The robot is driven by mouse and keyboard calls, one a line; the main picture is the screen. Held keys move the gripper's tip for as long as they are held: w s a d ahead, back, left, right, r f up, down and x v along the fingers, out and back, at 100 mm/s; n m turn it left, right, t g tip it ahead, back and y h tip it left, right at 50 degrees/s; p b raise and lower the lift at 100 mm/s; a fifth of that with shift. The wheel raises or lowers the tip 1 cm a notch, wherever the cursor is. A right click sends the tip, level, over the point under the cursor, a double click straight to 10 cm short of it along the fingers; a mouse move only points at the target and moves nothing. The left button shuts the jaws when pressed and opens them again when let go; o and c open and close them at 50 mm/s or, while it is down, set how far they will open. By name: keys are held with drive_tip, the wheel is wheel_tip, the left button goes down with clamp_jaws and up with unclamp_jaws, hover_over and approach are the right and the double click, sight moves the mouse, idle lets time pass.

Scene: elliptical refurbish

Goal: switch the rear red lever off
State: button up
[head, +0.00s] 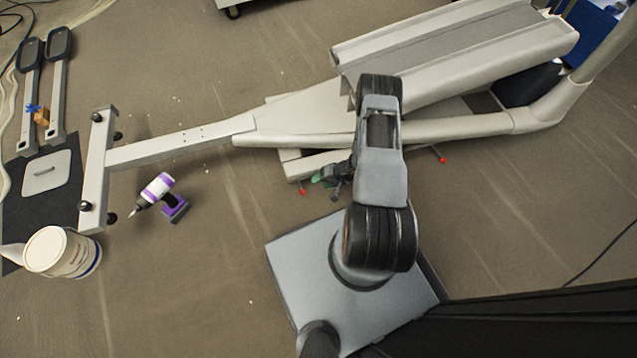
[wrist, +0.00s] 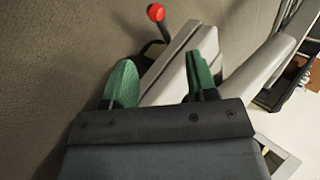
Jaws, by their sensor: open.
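Two red-tipped levers stick out from the near side of the elliptical's light frame (head: 330,163). One red lever (head: 302,191) is at the left end of the low crossbar, and the other red lever (head: 442,160) is farther right. I cannot tell from these views which one is called rear. My gripper (head: 320,178) is just right of the left lever. In the wrist view a red ball knob on a dark stem (wrist: 156,12) shows beyond the open green fingers of my gripper (wrist: 162,78). The fingers are empty and apart from the knob.
A purple and white drill (head: 160,192) lies on the floor at left, near the frame's end bar (head: 97,170). A white bucket (head: 62,252) stands at lower left. Two pedal arms (head: 45,85) lie at upper left. Floor between drill and my base is clear.

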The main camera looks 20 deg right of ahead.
drive_tip(key=shift+p+v, duration=0.45)
drive_tip(key=shift+v, duration=1.05)
drive_tip(key=w+d+r+n+t+h+p, duration=0.1)
drive_tip(key=w+d+r+h+p, duration=0.15)
drive_tip(key=r, duration=0.55)
drive_tip(key=w+d+r+h+p, duration=0.2)
drive_tip(key=w+r+p, duration=0.2)
drive_tip(key=r, duration=0.4)
drive_tip(key=w+d+r+n+t+h+p, duration=0.1)
drive_tip(key=w+d+r+h+p, duration=0.2)
drive_tip(key=r, duration=0.5)
wheel_tip(320, 180, up, 20)
drive_tip(key=w+h+p, duration=0.2)
drive_tip(key=p, duration=0.5)
wheel_tip(320, 180, up, 14)
drive_tip(key=s+a+h+p, duration=0.1)
drive_tip(key=s+a+p, duration=0.2)
drive_tip(key=p, duration=0.2)
drive_tip(key=s+a+r+n+g+y+p, duration=0.1)
drive_tip(key=s+a+r+p, duration=0.5)
drive_tip(key=r, duration=0.6)
drive_tip(key=s+a+r+n+g+y+p, duration=0.1)
drive_tip(key=s+a+r+n+p, duration=0.1)
drive_tip(key=s+a+r+p, duration=0.4)
drive_tip(key=s+r+p, duration=0.1)
drive_tip(key=s+r, duration=0.4)
drive_tip(key=r, duration=0.1)
drive_tip(key=shift+s+a+r+y, duration=0.15)
drive_tip(key=shift+s+r+y, duration=0.1)
drive_tip(key=shift+r+y, duration=0.1)
